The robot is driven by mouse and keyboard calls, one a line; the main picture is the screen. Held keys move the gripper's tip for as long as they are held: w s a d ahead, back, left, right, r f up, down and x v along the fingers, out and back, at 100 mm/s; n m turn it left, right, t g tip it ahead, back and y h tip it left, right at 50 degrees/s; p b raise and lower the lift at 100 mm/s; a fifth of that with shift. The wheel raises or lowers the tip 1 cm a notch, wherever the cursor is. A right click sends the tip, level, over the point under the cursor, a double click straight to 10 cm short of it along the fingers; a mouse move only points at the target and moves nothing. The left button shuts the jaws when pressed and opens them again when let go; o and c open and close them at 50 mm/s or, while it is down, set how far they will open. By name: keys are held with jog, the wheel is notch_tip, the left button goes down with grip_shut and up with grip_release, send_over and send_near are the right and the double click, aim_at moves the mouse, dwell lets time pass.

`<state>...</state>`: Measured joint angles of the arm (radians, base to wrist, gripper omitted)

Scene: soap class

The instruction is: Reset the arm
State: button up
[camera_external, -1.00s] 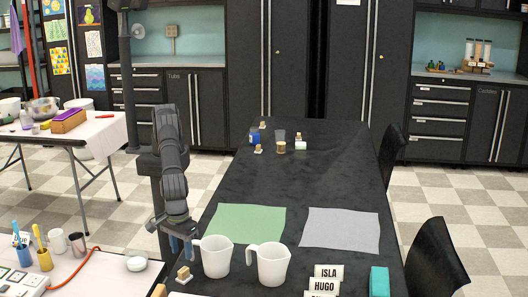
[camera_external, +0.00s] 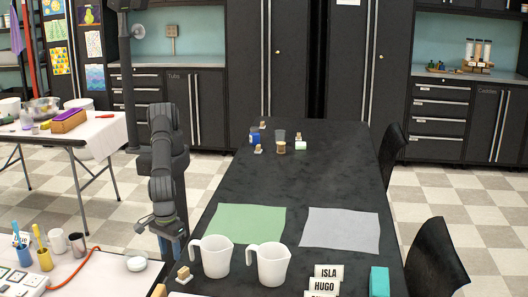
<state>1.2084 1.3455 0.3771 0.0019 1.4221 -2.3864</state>
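My gripper (camera_external: 170,250) hangs at the end of my arm, left of the black table's front part. It points down, just left of the left white pitcher (camera_external: 215,257) and apart from it. The fingertips look bluish and small, and I cannot tell whether they are open or shut. I see nothing held in it. My arm is folded close to its dark upright column.
A second white pitcher (camera_external: 271,264) stands beside the first. A green mat (camera_external: 246,223) and a grey mat (camera_external: 341,229) lie behind them on the black table (camera_external: 300,182). Name cards (camera_external: 325,284) and a teal block (camera_external: 379,281) are at front right. Small jars (camera_external: 281,147) stand far back.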

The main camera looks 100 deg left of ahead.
jog(key=s+a+r, duration=0.1)
jog(key=s+r, duration=0.6)
jog(key=r, duration=0.3)
jog(key=w+a, duration=1)
jog(key=w, duration=0.4)
jog(key=w+a, duration=0.9)
jog(key=w, duration=0.6)
jog(key=shift+w+a+n, duration=0.3)
jog(key=shift+a, duration=0.1)
